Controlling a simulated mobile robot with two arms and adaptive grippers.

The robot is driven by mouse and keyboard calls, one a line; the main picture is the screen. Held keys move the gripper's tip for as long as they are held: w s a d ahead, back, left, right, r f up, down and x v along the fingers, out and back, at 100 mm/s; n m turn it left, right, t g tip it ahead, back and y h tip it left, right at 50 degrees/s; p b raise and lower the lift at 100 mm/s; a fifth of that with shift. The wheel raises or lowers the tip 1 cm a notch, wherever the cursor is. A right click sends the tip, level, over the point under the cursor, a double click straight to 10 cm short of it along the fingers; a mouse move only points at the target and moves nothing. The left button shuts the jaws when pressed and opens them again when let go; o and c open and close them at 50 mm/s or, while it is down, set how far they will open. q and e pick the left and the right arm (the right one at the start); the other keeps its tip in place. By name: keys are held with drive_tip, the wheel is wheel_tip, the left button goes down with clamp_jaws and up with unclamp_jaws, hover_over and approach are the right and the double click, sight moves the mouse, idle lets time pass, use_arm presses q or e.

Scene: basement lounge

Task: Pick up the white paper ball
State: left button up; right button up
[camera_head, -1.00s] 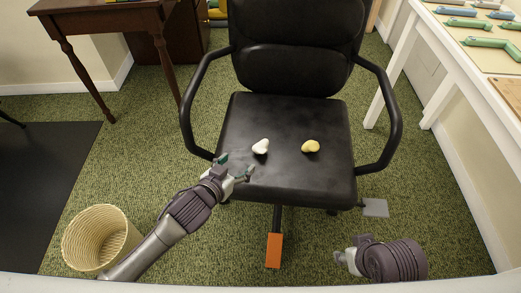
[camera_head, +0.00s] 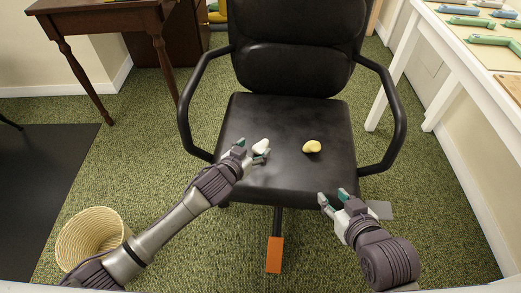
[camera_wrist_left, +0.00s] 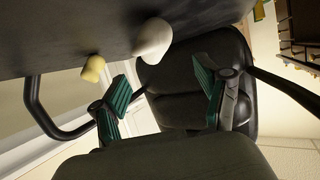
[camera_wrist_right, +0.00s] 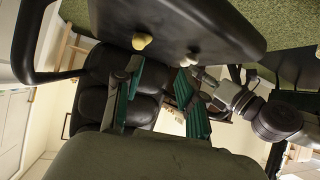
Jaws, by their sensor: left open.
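The white paper ball (camera_head: 261,146) lies on the black seat of the office chair, left of the middle. It also shows in the left wrist view (camera_wrist_left: 153,39) and, small, in the right wrist view (camera_wrist_right: 188,60). My left gripper (camera_head: 254,152) is open at the ball, with its fingertips close beside it; whether they touch I cannot tell. In the left wrist view the ball lies beyond the open fingers, not between their pads. My right gripper (camera_head: 332,198) is open and empty in front of the seat's right front corner.
A yellow lump (camera_head: 312,146) lies on the seat (camera_head: 285,180) to the right of the ball. The chair's armrests (camera_head: 190,120) flank the seat on both sides. A wicker basket (camera_head: 92,237) stands on the floor at the left. A white table (camera_head: 440,60) stands at the right.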

sight(259, 145)
use_arm(q)
drive_tip(key=b+x, duration=0.1)
drive_tip(key=x, duration=0.1)
drive_tip(key=b+x, duration=0.1)
drive_tip(key=x, duration=0.1)
drive_tip(key=shift+d+f, duration=0.2)
drive_tip(key=shift+f, duration=0.15)
drive_tip(key=shift+w, duration=0.1)
drive_tip(key=c, duration=0.8)
use_arm(e)
drive_tip(key=w+a+r+t+y, duration=0.1)
drive_tip(key=w+r+t, duration=0.3)
drive_tip(key=r, duration=0.4)
drive_tip(key=shift+a+t+y, duration=0.3)
drive_tip(key=shift+a+t, duration=0.4)
drive_tip(key=shift+t, duration=0.2)
